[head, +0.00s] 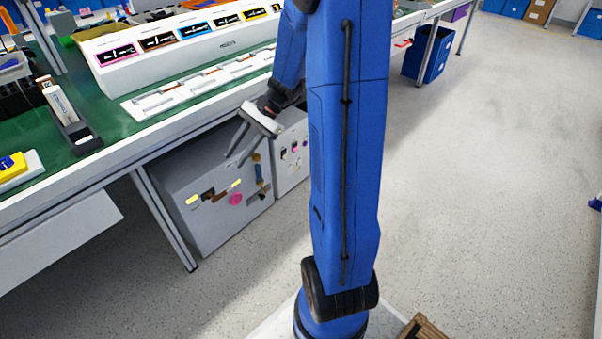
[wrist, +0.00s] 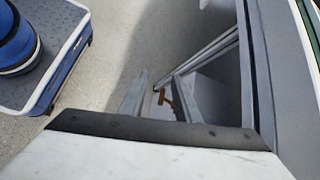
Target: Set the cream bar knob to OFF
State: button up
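My gripper (head: 236,158) hangs in front of the worktable's edge, above the grey cabinet under it. Its two fingers are apart with nothing held between them. It also shows in the wrist view (wrist: 158,80), fingers spread. The grey cabinet (head: 180,180) carries small coloured parts: yellow bars, a brown part (head: 213,193) and a pink round part (head: 236,199). A second grey cabinet (head: 290,130) to its right bears small dark, pink and pale parts. I cannot tell which part is the cream bar knob, nor read any OFF mark.
The green-topped worktable (head: 110,115) holds a white panel with several coloured labels (head: 175,45) and a black holder (head: 80,140). A table leg (head: 165,220) stands left of the cabinet. A blue bin (head: 428,55) is farther back.

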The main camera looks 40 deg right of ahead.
jog(key=w+d+f+m+t+y, duration=0.1)
jog(key=w+d+f+m+t, duration=0.3)
jog(key=d+f, duration=0.35)
jog(key=w+d+f+m+t+y, duration=0.1)
jog(key=w+d+f+m+t, duration=0.15)
jog(key=d+f+m, duration=0.45)
jog(key=w+d+f+m+t+y, duration=0.1)
jog(key=w+d+f+m+t, duration=0.25)
jog(key=d+f, duration=0.4)
jog(key=m+t+h, duration=0.7)
jog(key=m+h, duration=0.4)
jog(key=m, duration=0.4)
send_near(297, 167)
jog(key=w, duration=0.7)
jog(key=shift+a+f, duration=0.35)
jog(key=shift+f, duration=0.1)
grip_shut()
